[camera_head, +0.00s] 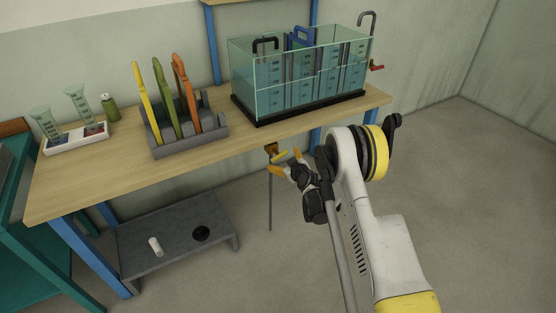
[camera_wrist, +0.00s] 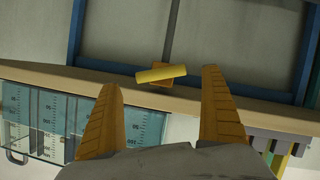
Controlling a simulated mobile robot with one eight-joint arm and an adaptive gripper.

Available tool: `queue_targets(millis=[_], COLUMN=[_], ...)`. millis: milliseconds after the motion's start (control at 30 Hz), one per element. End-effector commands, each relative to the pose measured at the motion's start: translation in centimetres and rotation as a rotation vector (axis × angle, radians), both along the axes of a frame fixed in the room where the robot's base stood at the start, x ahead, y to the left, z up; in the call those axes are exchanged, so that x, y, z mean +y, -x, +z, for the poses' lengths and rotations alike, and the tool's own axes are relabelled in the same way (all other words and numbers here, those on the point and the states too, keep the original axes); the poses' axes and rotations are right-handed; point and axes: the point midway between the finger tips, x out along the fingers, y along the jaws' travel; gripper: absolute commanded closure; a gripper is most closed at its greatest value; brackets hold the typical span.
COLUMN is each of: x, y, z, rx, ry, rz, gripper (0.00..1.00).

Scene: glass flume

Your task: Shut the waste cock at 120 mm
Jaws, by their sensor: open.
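A cock with a yellow lever (camera_head: 280,155) and a brass-coloured body (camera_head: 271,147) is at the bench's front edge, above a thin grey pipe (camera_head: 270,200). In the wrist view the yellow lever (camera_wrist: 161,74) lies nearly crosswise to the pipe (camera_wrist: 172,30), slightly tilted. My gripper (camera_head: 285,162) is open and empty, close to the lever. In the wrist view the lever shows between and beyond the fingertips (camera_wrist: 160,82), with no clear contact. The glass flume (camera_head: 300,75) holds bluish water; its scale marks are too small to read for certain.
A red-handled fitting (camera_head: 376,67) is at the flume's right end. A grey rack (camera_head: 187,130) holds yellow, green and orange upright pieces. Measuring vessels (camera_head: 77,100) stand left. A low grey shelf (camera_head: 175,240) holds a white cylinder (camera_head: 155,246) and a black ring (camera_head: 201,233). Floor at right is clear.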

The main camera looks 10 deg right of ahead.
Motion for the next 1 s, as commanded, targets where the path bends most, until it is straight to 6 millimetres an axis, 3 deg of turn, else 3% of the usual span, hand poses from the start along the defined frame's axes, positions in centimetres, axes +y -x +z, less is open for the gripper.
queue_targets(millis=[233,633,800,1000], x=[0.6,0.8,0.8,0.7], y=[-3.6,-4.4,-4.4,-4.3], z=[-1.6,-1.7,-1.7,-1.7], rx=[0.000,0.000,0.000,0.006], ry=[0.000,-0.001,0.000,-0.017], rz=[-0.001,-0.001,-0.001,-0.001], gripper=[0.06,0.06,0.58,0.60])
